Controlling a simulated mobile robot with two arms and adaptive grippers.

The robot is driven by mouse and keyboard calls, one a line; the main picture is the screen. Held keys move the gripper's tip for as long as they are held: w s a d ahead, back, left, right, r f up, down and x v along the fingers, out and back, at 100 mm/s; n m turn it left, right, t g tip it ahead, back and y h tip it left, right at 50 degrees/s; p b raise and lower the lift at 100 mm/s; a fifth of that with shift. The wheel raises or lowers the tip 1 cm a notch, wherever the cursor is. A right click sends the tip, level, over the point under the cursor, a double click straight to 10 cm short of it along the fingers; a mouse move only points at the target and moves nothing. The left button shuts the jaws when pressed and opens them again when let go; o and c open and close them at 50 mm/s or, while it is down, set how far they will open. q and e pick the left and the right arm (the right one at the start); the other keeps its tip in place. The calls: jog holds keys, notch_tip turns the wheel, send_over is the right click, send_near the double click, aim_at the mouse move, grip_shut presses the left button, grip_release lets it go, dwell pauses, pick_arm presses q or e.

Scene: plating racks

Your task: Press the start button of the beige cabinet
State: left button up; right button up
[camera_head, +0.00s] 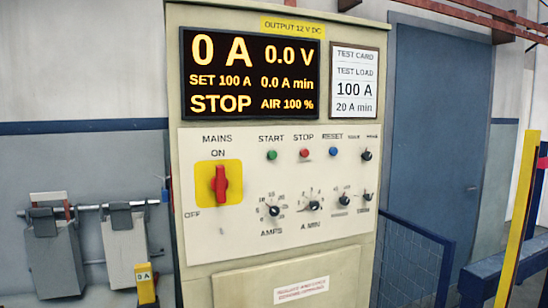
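The beige cabinet (228,254) stands upright in the middle of the head view, facing me. Its green start button (271,155) sits under the label START on the white panel, left of the red stop button (304,153) and the blue reset button (333,151). The display (250,75) reads 0 A, 0.0 V, SET 100 A, 0.0 A min, STOP and AIR 100 %. The red mains switch (220,184) on its yellow plate is upright, towards ON. Neither of my grippers is in view.
Knobs for amps (273,211) and A min (314,206) are below the buttons. A test card (354,83) is beside the display. Grey hanging parts (54,258) are on a rail at left. A blue door (435,130), mesh fence (408,262) and yellow post (518,218) are at right.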

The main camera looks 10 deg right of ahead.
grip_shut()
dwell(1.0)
